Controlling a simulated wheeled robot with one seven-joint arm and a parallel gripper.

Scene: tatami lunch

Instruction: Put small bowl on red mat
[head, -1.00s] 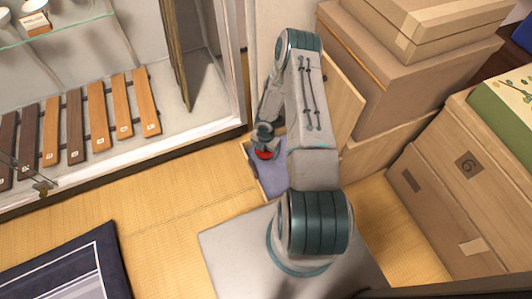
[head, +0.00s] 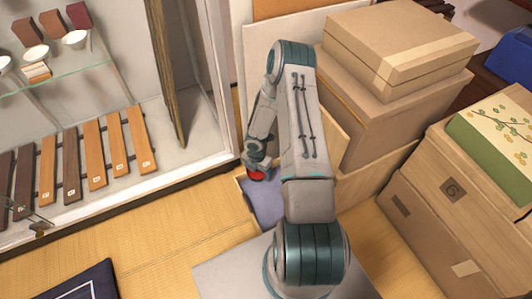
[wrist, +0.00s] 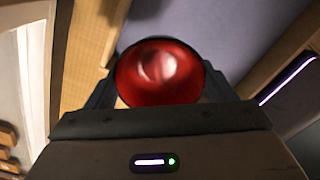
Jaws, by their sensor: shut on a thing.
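A glossy red round bowl (wrist: 160,72), which looks like the small bowl, sits between the fingers of my gripper (head: 257,167) in the wrist view. My gripper is shut on it. In the head view only a small red part of the bowl (head: 256,175) shows below the gripper, over or just above a shallow wooden-edged tray or drawer with a grey-purple lining (head: 265,203). I cannot tell whether the bowl touches the lining. I see no red mat in these views.
A glass-fronted cabinet (head: 110,95) with wooden slats and small white bowls stands at the left. A dark blue mat (head: 85,285) lies front left. Tatami (head: 150,240) between is clear.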

